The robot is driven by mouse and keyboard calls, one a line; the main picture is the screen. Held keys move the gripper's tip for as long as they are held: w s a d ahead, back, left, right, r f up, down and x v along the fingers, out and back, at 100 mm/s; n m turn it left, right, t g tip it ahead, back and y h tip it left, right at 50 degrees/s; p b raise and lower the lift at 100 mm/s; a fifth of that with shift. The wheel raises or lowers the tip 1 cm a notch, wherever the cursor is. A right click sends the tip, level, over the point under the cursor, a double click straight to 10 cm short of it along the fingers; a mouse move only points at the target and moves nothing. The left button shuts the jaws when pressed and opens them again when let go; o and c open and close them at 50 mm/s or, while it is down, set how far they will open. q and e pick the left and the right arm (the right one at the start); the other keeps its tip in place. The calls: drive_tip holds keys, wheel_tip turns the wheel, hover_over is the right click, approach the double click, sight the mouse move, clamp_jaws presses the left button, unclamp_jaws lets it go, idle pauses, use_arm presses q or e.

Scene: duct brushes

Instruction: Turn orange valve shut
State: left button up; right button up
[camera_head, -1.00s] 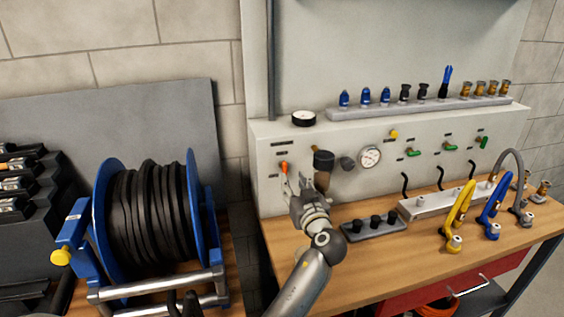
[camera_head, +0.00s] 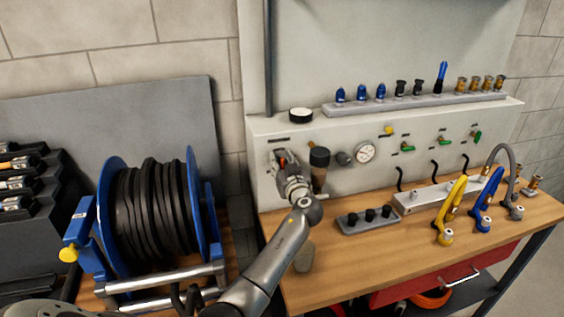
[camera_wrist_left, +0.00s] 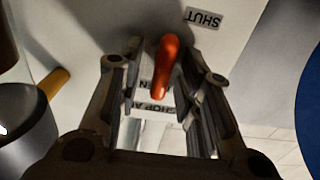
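The orange valve handle (camera_head: 282,161) is on the left part of the pale panel, mostly covered by my left gripper (camera_head: 284,158). In the left wrist view the orange handle (camera_wrist_left: 165,66) stands between the two fingers of my left gripper (camera_wrist_left: 158,82), with a gap on each side. The fingers are apart and do not visibly touch it. A SHUT label (camera_wrist_left: 203,18) is on the panel near the handle's far end. Another label (camera_wrist_left: 147,106), upside down and partly hidden, lies between the fingers. My right gripper is not in view.
A dark-topped filter bowl (camera_head: 319,160) sits just right of the gripper, with a gauge (camera_head: 365,152) beyond. Green valves (camera_head: 407,147) are farther right. A blue hose reel (camera_head: 150,215) stands left.

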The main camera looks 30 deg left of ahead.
use_arm(q)
drive_tip(key=shift+c, duration=0.3)
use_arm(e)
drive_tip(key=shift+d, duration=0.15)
use_arm(q)
clamp_jaws()
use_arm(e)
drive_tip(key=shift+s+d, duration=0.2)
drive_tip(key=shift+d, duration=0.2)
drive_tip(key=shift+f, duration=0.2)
use_arm(q)
drive_tip(key=m+b, duration=0.2)
drive_tip(key=m, duration=0.1)
drive_tip(key=shift+w+d+f+b, duration=0.1)
drive_tip(key=shift+d+f+b, duration=0.1)
drive_tip(key=shift+b, duration=0.2)
drive_tip(key=shift+w+d+f+m, duration=0.1)
drive_tip(key=shift+f+m, duration=0.05)
drive_tip(key=shift+m, duration=2.35)
drive_tip(key=shift+w+d+f+m, duration=0.1)
drive_tip(key=shift+w+f+m, duration=0.1)
drive_tip(key=shift+m, duration=2.3)
drive_tip(key=shift+w+d+f+m, duration=0.1)
drive_tip(key=shift+f+m, duration=0.05)
drive_tip(key=shift+m, duration=2.35)
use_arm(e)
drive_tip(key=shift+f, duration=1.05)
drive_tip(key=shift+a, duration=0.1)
